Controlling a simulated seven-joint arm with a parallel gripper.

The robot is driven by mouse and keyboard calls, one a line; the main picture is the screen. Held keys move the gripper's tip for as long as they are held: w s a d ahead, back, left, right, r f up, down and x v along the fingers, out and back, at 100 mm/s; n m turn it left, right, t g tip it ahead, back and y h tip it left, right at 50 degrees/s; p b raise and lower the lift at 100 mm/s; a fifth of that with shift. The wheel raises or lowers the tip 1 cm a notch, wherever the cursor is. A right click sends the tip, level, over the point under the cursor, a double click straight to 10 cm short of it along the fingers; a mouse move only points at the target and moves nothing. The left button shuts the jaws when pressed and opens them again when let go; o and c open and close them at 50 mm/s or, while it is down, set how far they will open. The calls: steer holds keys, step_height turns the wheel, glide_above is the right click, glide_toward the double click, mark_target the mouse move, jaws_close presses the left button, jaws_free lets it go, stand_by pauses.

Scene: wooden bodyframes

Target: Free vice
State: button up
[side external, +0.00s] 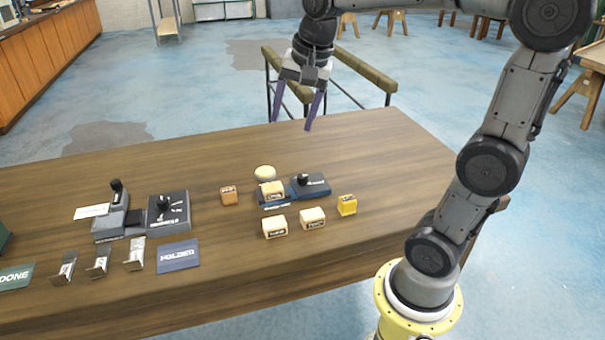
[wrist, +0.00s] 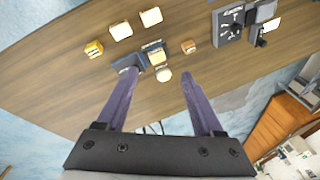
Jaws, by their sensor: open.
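A dark blue device with a black knob (side external: 311,184), which looks like the vice, stands mid-table; it also shows in the wrist view (wrist: 126,62), partly behind a finger. A cream block with a dark label (side external: 271,191) sits at its left end, seen too in the wrist view (wrist: 155,56). I cannot tell whether it is clamped. A round cream piece (side external: 265,172) lies just behind that block. My gripper (side external: 293,123) is open and empty, high above the table behind these things. Its two purple fingers are spread wide in the wrist view (wrist: 158,77).
Two cream blocks (side external: 274,226) (side external: 312,218), a yellow block (side external: 347,205) and an orange block (side external: 229,195) surround the device. Left stand a grey knobbed fixture (side external: 168,212), metal brackets (side external: 134,252), a HOLDER card (side external: 178,256) and a DONE card (side external: 16,276). The table's (side external: 400,150) right side is clear.

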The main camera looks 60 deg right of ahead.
steer(key=w+d+f+m+g, duration=0.2)
steer(key=w+d+f+m, duration=0.3)
steer(key=d, duration=0.4)
steer(key=m+g, duration=0.1)
glide_above(302, 176)
step_height(302, 176, down, 8)
steer(key=shift+y, duration=0.4)
step_height(302, 176, down, 14)
steer(key=shift+r, duration=0.1)
jaws_close()
